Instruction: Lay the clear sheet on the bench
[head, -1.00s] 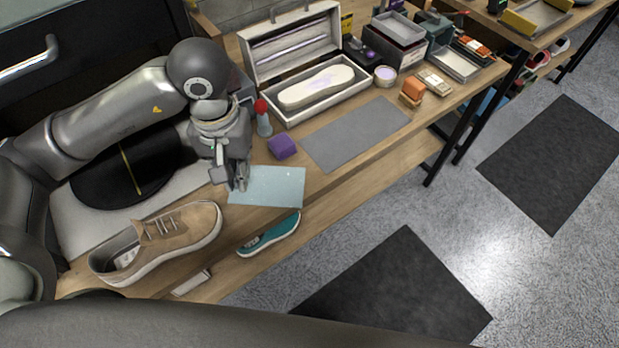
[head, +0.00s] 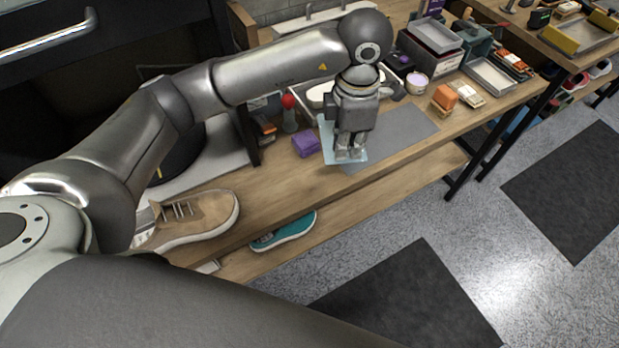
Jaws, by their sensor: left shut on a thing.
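The clear sheet (head: 327,138) is a thin pale-blue sheet, mostly hidden behind my left gripper. My left gripper (head: 349,156) is shut on the sheet at its right part, above the bench near the left end of the grey mat. I cannot tell how far the sheet is from the surface. The wooden bench (head: 280,190) runs from lower left to upper right. My right gripper is not in view.
A grey mat (head: 408,134) lies right of the gripper. A purple block (head: 306,144) and a red-topped bottle (head: 289,115) stand left of it. A tan sneaker (head: 200,217) is at the bench's left end. An orange block (head: 445,97) and trays are farther right.

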